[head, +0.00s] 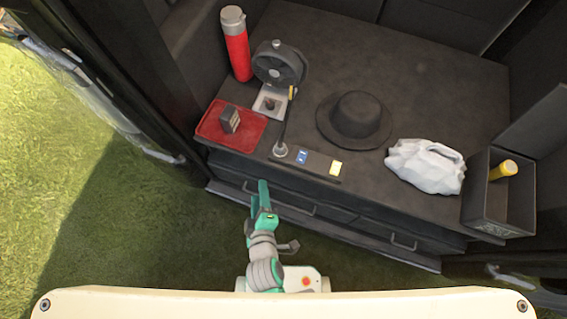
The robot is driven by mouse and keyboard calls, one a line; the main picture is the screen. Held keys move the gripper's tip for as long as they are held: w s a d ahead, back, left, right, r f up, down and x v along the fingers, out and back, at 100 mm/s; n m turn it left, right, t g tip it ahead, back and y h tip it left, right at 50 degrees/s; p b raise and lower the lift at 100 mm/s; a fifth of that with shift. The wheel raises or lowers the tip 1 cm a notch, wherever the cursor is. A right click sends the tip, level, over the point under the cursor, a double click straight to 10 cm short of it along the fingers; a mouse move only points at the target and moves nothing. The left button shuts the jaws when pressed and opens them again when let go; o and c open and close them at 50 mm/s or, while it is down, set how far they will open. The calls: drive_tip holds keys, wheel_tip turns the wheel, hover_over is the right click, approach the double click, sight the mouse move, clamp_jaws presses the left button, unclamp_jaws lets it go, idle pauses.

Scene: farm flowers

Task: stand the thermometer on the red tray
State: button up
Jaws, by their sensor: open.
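A small dark box-shaped device (230,120) with a paler face stands upright on the red tray (250,138). It looks like the thermometer, but its details are too small to be sure. The tray lies at the front left of the dark counter. My gripper (261,196) is in front of the counter, below and to the right of the tray. It is open, seems empty, and is apart from the device and the tray. Its fingertips are hard to make out from above.
A red flask (238,52) and a round dark appliance (278,66) stand behind the tray. Drawers with handles (300,207) front the counter.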

drive_tip(key=s+d+r+m+t+h, duration=0.1)
drive_tip(key=s+d+r+m+t, duration=0.2)
drive_tip(key=s+d+r+m, duration=0.4)
drive_tip(key=s+r+m, duration=0.4)
drive_tip(key=m, duration=0.3)
drive_tip(key=shift+d+r+h, duration=0.15)
drive_tip(key=shift+d+h, duration=0.05)
drive_tip(key=shift+h, duration=0.1)
drive_tip(key=c, duration=0.3)
drive_tip(key=shift+c, duration=0.4)
